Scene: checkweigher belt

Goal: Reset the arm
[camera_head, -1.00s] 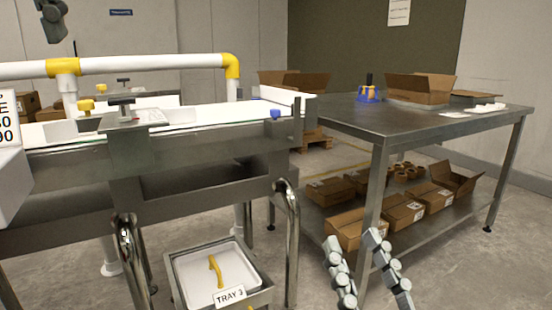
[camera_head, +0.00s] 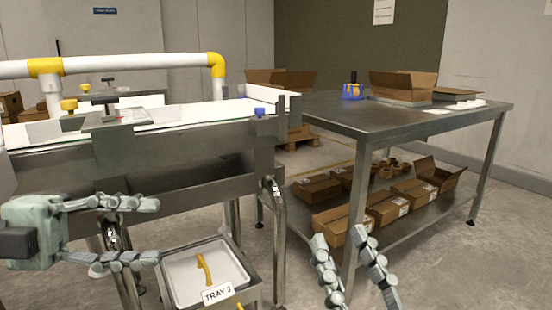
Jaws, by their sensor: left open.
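My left gripper (camera_head: 150,230) is at the lower left in the head view, in front of the belt frame. Its two jointed fingers point right, spread apart with nothing between them. My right gripper (camera_head: 341,240) is at the bottom, right of centre, with its fingers pointing up and spread apart. It holds nothing and shows in front of the steel table's near leg. The white checkweigher belt (camera_head: 190,113) runs across the left, behind and above my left gripper.
A tray labelled TRAY 3 (camera_head: 172,285) sits low beneath the belt end, holding a yellow curved item (camera_head: 204,269). A steel table (camera_head: 400,121) stands right, carrying an open carton (camera_head: 402,87) and a blue holder (camera_head: 352,91). Several boxes lie on its lower shelf. Floor shows between belt and table.

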